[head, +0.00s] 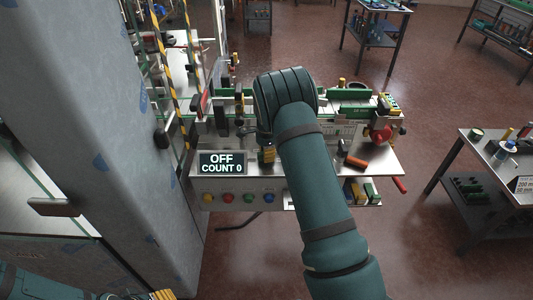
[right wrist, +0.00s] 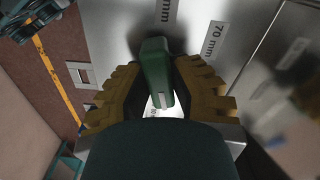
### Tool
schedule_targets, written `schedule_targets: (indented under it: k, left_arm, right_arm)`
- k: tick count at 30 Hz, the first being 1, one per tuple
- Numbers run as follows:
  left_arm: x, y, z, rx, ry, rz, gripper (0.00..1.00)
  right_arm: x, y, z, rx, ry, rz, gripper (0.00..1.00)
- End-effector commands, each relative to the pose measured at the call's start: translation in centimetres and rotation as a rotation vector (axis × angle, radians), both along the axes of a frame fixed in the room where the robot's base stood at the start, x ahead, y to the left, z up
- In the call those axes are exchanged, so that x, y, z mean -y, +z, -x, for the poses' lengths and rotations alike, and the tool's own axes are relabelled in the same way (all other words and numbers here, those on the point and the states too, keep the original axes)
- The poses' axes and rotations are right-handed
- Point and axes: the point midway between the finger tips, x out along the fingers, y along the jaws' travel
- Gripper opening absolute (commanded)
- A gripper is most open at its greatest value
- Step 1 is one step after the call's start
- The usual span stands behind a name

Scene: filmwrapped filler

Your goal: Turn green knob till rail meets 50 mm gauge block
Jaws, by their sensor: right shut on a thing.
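My right gripper (head: 267,154) is at the filler bench, partly hidden behind my right arm. In the right wrist view its ribbed yellow fingers (right wrist: 157,85) are shut on the green knob (right wrist: 155,65), a narrow upright grip. The knob is hidden in the head view. Green rails (head: 350,94) run along the conveyor behind my arm, their middle covered by it.
A display (head: 222,163) reads OFF, COUNT 0, above several coloured buttons. A dark-and-orange object (head: 355,161) lies on the bench top. A red knob (head: 380,134) is at the right end. A "70 mm" label (right wrist: 213,40) shows near the knob. A side table (head: 485,170) stands right.

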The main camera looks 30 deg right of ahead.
Motion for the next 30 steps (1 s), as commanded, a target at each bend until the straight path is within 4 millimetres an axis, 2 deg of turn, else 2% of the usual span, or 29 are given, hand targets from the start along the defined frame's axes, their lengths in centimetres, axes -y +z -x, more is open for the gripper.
schedule_targets:
  k: [10, 11, 12, 13, 30]
  left_arm:
    - [-0.02, -0.02, 0.0, 0.0, 0.0, 0.0, 0.53]
    - [-0.02, -0.02, 0.0, 0.0, 0.0, 0.0, 0.53]
    - [-0.02, -0.02, 0.0, 0.0, 0.0, 0.0, 0.53]
    - [-0.02, -0.02, 0.0, 0.0, 0.0, 0.0, 0.53]
    - [-0.01, -0.2, 0.01, 0.0, 0.0, 0.0, 0.53]
  right_arm:
    - [-0.09, -0.27, 0.2, -0.008, -0.002, -0.002, 0.0]
    - [-0.09, -0.27, 0.2, -0.008, -0.001, -0.002, 0.31]
    - [-0.08, -0.26, 0.21, -0.008, -0.001, -0.002, 0.45]
    - [-0.07, -0.24, 0.19, -0.007, -0.001, -0.002, 0.53]
    - [-0.01, -0.09, 0.02, -0.001, 0.039, 0.0, 0.53]
